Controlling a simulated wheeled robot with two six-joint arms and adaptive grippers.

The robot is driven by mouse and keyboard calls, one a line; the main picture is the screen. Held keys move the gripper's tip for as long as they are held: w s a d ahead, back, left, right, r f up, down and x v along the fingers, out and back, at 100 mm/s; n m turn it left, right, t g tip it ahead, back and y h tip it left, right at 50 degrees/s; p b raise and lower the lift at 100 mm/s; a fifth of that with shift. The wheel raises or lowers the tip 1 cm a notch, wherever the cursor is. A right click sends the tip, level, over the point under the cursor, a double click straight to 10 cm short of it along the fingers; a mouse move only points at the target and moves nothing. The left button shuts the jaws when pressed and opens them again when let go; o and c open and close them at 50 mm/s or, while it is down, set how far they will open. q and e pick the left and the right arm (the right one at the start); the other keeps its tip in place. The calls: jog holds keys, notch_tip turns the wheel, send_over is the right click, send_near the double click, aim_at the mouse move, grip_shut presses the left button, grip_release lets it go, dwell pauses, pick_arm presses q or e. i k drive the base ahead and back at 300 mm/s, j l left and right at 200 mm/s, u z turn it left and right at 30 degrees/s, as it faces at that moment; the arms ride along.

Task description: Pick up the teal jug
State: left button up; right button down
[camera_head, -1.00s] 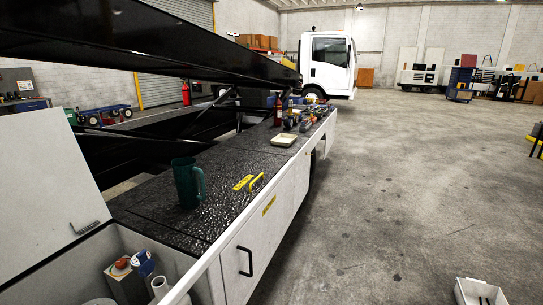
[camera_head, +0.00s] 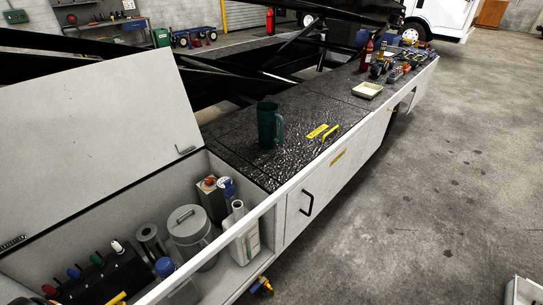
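The teal jug (camera_head: 267,126) stands upright on the black textured deck (camera_head: 310,103) of the belt loader, near the middle of the view. Its handle is on its right side. Neither of my grippers shows in the view, so nothing is seen touching the jug.
An open white bin (camera_head: 273,200) with its raised lid (camera_head: 95,140) lies at the left, holding a lidded canister (camera_head: 190,230), bottles and tools. A shallow tray (camera_head: 367,91) and clutter stand farther back. Open floor (camera_head: 440,200) lies right.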

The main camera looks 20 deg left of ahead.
aim_at(267, 117)
jog(key=u, duration=1.05)
jog(key=i+l+u, duration=0.1)
jog(key=l+u, duration=0.55)
jog(key=u, duration=0.2)
jog(key=l+u, duration=0.4)
